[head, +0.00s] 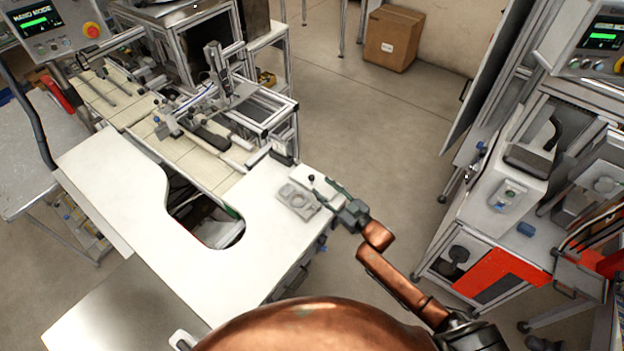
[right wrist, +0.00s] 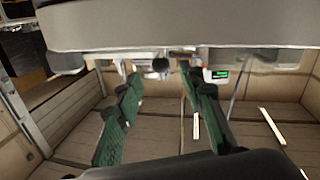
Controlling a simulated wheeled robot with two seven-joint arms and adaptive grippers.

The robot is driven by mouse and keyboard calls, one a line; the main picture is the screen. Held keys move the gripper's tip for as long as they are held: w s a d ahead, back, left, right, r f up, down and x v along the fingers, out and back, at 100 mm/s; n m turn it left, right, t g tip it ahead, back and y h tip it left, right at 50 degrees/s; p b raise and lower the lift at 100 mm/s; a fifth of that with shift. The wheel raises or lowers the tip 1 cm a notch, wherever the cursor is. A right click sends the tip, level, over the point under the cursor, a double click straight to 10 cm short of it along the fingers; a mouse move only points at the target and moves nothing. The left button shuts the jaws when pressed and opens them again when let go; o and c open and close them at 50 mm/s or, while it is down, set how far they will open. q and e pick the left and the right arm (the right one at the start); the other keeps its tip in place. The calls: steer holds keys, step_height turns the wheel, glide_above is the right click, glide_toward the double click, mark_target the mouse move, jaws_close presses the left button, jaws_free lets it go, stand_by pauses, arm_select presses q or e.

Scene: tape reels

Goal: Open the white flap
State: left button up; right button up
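A small white plate (head: 318,186), which looks like the white flap, sits at the right corner of the white worktable in the head view. A small black knob (head: 311,178) stands at it. My right gripper (head: 336,192) is at the plate's right edge. Whether it touches the plate, I cannot tell. In the right wrist view its two green fingers (right wrist: 161,76) are spread apart, with nothing seen between them except a dark round knob (right wrist: 160,65) beyond. A pale slab (right wrist: 190,25) crosses the top of that view. My left gripper does not show.
A grey fixture (head: 298,200) lies left of the plate on the white worktable (head: 130,190). The table has a curved cutout. A rail machine (head: 215,110) stands behind. Open floor (head: 370,140) lies to the right, before another machine (head: 510,190). A cardboard box (head: 393,38) is at the back.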

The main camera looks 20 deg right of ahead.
mark_target(314, 179)
steer(key=x, duration=0.5)
steer(key=shift+w+a, duration=0.2)
steer(key=shift+w, duration=0.1)
steer(key=shift+w+a+p, duration=0.25)
steer(key=shift+w+p, duration=0.05)
steer(key=shift+w, duration=0.2)
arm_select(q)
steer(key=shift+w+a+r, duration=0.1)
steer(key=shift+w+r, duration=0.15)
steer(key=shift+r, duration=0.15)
arm_select(e)
steer(key=shift+c, duration=0.4)
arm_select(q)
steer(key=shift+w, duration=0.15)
arm_select(e)
jaws_close()
